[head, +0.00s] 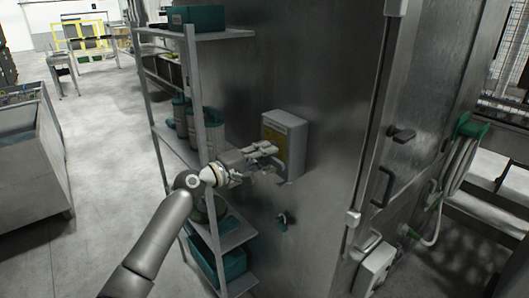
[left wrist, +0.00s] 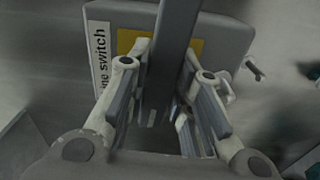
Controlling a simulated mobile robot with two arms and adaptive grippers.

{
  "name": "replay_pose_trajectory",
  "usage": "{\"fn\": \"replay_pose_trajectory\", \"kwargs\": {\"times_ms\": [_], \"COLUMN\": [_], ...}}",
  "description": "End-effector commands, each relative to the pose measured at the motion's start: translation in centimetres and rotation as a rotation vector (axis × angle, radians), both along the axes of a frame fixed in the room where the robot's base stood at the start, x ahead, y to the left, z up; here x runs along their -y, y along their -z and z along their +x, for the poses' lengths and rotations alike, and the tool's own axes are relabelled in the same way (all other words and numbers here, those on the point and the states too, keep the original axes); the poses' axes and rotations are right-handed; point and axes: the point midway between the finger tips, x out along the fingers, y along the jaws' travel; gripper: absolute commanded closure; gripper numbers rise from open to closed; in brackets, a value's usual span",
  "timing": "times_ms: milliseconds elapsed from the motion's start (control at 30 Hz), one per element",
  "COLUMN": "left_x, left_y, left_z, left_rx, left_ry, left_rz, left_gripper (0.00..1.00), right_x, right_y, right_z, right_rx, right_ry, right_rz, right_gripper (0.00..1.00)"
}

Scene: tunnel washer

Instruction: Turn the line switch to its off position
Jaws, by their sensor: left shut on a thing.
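The line switch (head: 296,124) is a grey box with a yellow plate, mounted on the metal side wall of the machine. In the left wrist view its box (left wrist: 112,14) carries a label reading "ine switch", the first letter cut off. A dark grey bar, the switch handle (left wrist: 174,45), runs down from the top between the fingers. My left gripper (head: 272,153) is at the front of the box, shut on the handle; in the left wrist view its fingers (left wrist: 165,62) stand on both sides of it. The fingers hide part of the yellow plate. My right gripper is not in view.
A shelf rack (head: 193,100) with green containers stands left of the switch, close to my left arm. A machine door with a dark handle (head: 382,186) and a green hose reel (head: 468,127) are at the right. Open floor (head: 110,140) lies at the left.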

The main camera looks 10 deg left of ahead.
Motion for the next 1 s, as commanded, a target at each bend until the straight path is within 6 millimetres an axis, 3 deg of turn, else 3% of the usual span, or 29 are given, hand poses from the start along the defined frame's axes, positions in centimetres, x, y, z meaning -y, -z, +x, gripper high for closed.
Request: {"fn": "replay_pose_trajectory", "kwargs": {"times_ms": [167, 733, 767, 900, 1000], "left_x": [0.05, -0.02, -0.02, -0.01, -0.01], "left_y": [-0.19, -0.12, -0.12, -0.13, -0.14], "left_z": [-0.03, 0.01, 0.01, 0.00, 0.00], "left_rx": [-0.038, -0.057, -0.057, -0.056, -0.055], "left_ry": [0.002, 0.000, 0.000, 0.000, 0.000], "left_rz": [-0.047, -0.073, -0.073, -0.072, -0.071], "left_gripper": [1.00, 1.00, 0.76, 0.58, 0.57], "right_x": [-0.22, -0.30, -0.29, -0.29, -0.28], "right_y": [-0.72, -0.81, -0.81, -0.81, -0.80], "right_z": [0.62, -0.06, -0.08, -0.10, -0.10], "right_rx": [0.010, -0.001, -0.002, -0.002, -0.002], "right_ry": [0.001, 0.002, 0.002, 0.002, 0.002], "right_rz": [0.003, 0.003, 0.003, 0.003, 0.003], "right_gripper": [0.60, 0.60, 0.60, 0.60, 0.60]}}
